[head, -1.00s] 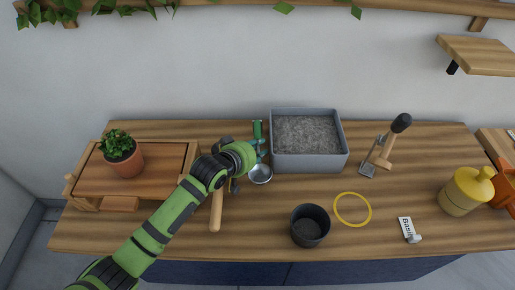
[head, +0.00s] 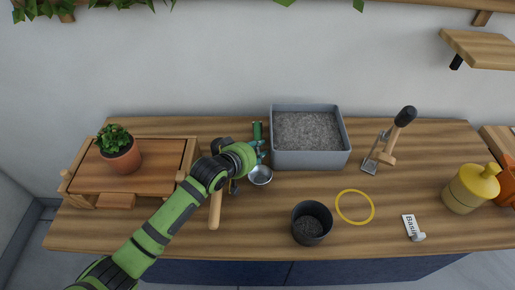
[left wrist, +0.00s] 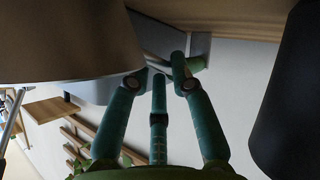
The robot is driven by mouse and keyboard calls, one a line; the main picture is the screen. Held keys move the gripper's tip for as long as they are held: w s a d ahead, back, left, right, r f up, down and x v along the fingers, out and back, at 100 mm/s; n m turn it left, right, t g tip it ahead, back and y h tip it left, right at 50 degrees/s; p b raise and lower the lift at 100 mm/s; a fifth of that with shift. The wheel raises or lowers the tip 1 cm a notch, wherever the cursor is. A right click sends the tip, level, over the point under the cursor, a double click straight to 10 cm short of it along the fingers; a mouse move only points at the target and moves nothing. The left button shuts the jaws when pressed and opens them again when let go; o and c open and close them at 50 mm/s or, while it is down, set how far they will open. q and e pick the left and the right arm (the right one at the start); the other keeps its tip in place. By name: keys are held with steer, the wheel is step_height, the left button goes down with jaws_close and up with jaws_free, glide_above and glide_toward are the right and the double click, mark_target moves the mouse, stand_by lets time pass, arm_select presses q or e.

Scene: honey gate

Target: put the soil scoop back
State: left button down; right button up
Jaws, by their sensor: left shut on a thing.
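The soil scoop has a green handle (head: 257,131) and a round metal bowl (head: 261,176). It is just left of the grey soil bin (head: 310,160), with its handle toward the wall. My left gripper (head: 262,151) is shut on the scoop, its teal fingers across the handle. My wrist partly hides this contact. In the left wrist view the fingers (left wrist: 165,80) reach up beside a green piece, likely the handle; the bowl cannot be made out there. My right gripper is in neither view.
A wooden-handled tool (head: 215,209) lies beside my wrist. A potted plant (head: 120,152) stands on a wooden stand at left. A dark pot (head: 311,223), yellow ring (head: 355,207), Basil tag (head: 410,227), black-knobbed tool (head: 396,133) and yellow jar (head: 470,188) are to the right.

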arm_select(q)
steer(key=c, duration=1)
jaws_free()
steer(key=shift+f, duration=0.1)
step_height(320, 180, up, 10)
steer(key=shift+r, duration=0.1)
